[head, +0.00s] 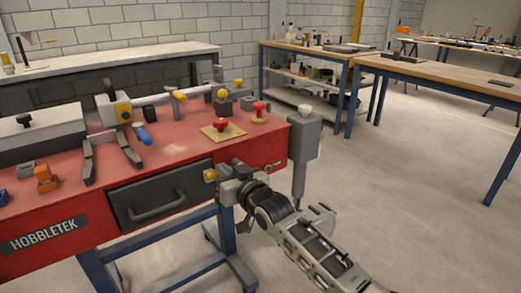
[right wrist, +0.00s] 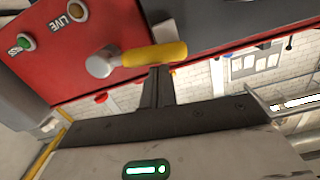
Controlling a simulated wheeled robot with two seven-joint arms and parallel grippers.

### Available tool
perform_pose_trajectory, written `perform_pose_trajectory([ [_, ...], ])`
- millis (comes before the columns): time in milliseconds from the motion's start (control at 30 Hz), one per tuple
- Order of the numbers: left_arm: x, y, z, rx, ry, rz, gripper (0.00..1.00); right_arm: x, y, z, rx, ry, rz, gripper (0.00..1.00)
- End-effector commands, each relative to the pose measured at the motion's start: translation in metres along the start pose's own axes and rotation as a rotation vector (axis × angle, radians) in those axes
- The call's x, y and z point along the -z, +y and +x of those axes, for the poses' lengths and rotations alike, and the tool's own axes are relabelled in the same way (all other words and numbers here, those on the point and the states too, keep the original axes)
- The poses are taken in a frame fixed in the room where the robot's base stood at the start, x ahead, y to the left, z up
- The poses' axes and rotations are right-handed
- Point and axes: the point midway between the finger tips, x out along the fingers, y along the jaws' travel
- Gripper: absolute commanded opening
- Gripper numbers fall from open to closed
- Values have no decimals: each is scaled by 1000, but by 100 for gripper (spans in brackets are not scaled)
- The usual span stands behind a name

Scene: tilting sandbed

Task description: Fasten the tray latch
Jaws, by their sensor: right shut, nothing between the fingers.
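The tray latch is a lever with a yellow grip (right wrist: 155,55) on a grey round pivot (right wrist: 103,63), mounted on the red front panel. In the right wrist view the grip points from the pivot toward the dark tray front (right wrist: 225,28) and overlaps its edge. In the head view the latch's yellow end (head: 210,175) shows beside the right edge of the closed-looking grey tray (head: 165,191). My right gripper (right wrist: 158,80) is shut and empty, its fingertips right at the yellow grip; whether they touch I cannot tell. My left gripper is not in view.
The red bench (head: 60,240) carries a white box, clamps, and red knobs (head: 220,125). Labelled buttons (right wrist: 76,11) sit near the latch. A grey post (head: 304,145) stands at the bench's right corner. Open floor lies to the right, before other tables.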

Motion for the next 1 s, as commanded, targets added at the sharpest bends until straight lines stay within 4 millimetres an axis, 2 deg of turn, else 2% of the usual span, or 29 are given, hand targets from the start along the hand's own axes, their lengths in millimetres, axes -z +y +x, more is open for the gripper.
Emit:
perform_pose_trajectory([
  [100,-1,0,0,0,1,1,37,-7,-1,0,-3,-5,-36,0],
  [400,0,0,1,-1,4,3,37,-13,-2,0,-4,-5,-32,0],
  [1000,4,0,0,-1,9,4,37,-11,-3,0,-3,-3,-29,0],
])
